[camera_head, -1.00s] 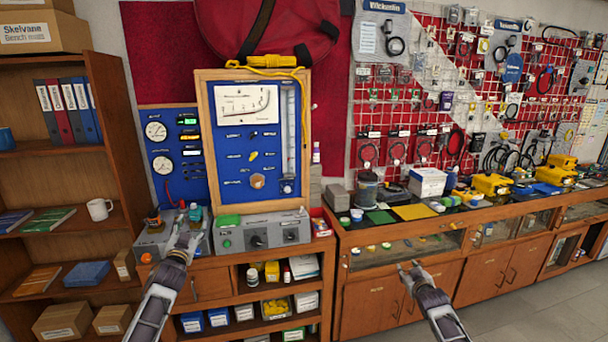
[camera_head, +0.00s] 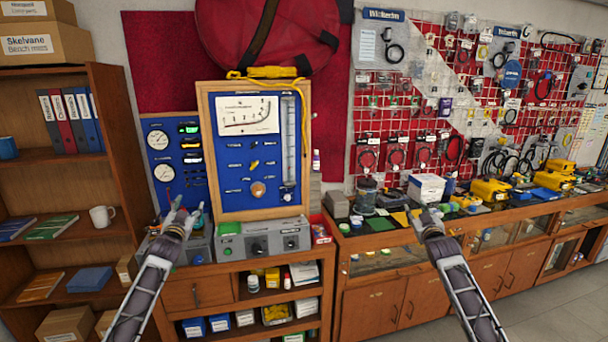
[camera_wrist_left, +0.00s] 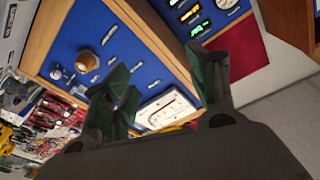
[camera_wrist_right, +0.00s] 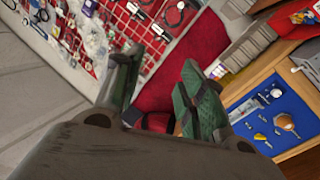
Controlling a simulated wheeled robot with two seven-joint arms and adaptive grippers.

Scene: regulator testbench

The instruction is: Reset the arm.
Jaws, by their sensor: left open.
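My left gripper (camera_head: 181,212) is in front of the left part of the testbench, near the small blue gauge board (camera_head: 176,160). It is open, and its fingers stand apart and empty in the left wrist view (camera_wrist_left: 172,90). My right gripper (camera_head: 424,214) is raised in front of the long counter's top edge. In the right wrist view (camera_wrist_right: 158,85) its fingers stand apart with nothing between them. The blue regulator panel (camera_head: 250,155) in its wooden frame stands upright between the two grippers, behind them. Neither gripper touches it.
A grey control box (camera_head: 262,240) sits below the panel on the wooden cabinet (camera_head: 230,282). A bookshelf (camera_head: 110,105) stands at the left. The long counter (camera_head: 385,262) at the right bears jars, boxes and yellow cases. The space between my arms is free.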

